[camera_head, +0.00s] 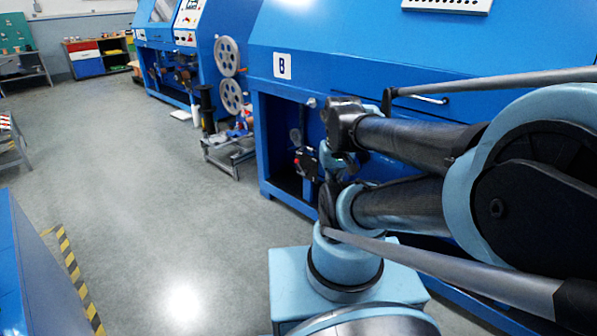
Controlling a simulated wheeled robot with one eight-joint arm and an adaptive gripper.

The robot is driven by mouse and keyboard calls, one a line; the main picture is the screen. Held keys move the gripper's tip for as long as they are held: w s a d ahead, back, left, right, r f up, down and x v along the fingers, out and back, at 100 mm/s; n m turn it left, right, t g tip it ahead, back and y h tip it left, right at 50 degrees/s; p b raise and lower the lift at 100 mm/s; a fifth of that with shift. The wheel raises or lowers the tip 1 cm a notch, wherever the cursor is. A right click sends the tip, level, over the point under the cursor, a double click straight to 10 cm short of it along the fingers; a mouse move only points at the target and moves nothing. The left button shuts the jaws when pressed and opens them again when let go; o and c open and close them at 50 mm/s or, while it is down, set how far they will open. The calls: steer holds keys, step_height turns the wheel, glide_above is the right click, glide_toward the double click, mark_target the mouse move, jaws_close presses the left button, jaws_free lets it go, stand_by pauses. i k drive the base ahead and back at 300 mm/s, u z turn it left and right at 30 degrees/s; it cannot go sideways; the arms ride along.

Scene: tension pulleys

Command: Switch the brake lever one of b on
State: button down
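The blue machine B (370,45) stands at the centre and right, with a white "B" plate (282,65) on its upper front. In its open lower bay, a small black and red part (303,163) sits beside my arm. It may be a brake lever, but it is too small to tell its position. My arm fills the right side in front of the machine and hides much of its lower front. A dark piece at the end of an arm link may be my gripper; its fingers cannot be made out.
A low grey stand (228,155) with small items is left of machine B. Another blue machine with two grey reels (229,75) stands farther back. A blue surface (30,270) and yellow-black floor tape (70,262) are at lower left. The grey floor (130,190) between is clear.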

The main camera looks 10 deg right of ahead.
mark_target(305, 173)
steer(key=k, duration=0.5)
steer(key=u, duration=1.45)
steer(key=i, duration=0.9)
steer(key=z, duration=0.9)
steer(key=i, duration=0.65)
